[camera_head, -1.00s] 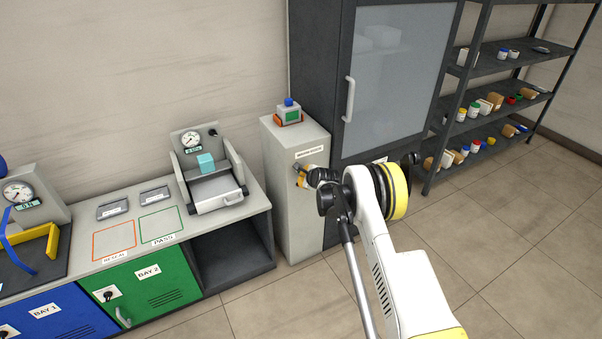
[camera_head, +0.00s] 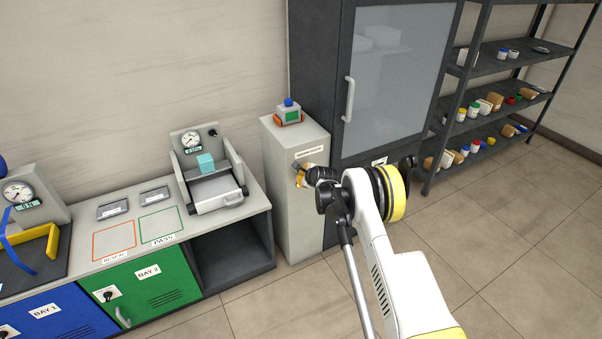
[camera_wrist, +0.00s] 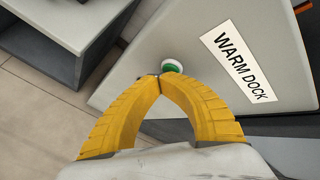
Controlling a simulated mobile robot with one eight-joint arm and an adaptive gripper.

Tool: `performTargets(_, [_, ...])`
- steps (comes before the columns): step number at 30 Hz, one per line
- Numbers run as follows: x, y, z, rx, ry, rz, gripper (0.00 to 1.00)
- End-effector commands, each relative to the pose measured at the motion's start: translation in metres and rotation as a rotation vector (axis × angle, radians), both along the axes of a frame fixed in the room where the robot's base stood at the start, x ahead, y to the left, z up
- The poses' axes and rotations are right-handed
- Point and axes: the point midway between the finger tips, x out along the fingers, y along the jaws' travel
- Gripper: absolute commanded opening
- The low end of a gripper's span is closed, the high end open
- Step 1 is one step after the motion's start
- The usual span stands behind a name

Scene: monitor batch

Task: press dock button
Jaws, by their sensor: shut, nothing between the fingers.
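The warm dock is a pale grey pedestal (camera_head: 291,218) with a label reading WARM DOCK, which shows large in the wrist view (camera_wrist: 238,68). A round green dock button (camera_wrist: 172,67) with a pale rim sits on its front face. My gripper (camera_wrist: 153,77) has its yellow fingers shut with the tips together, right at the lower left edge of the button; I cannot tell whether they touch it. In the head view my gripper (camera_head: 299,175) is at the pedestal's front face, and the button is hidden there.
A small device (camera_head: 289,114) with a green face and blue top stands on the pedestal. A dark cabinet (camera_head: 394,85) stands right of it, and a bench with a green door (camera_head: 150,285) left of it. The floor in front is clear.

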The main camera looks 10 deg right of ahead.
Motion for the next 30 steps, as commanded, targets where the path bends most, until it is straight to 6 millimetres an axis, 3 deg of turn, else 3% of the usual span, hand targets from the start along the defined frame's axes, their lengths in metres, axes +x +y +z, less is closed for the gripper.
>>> performTargets(18, [-0.01, -0.001, 0.0, 0.001, 0.0, 0.001, 0.0])
performTargets(30, [-0.05, -0.015, -0.001, 0.0, 0.0, 0.0, 0.0])
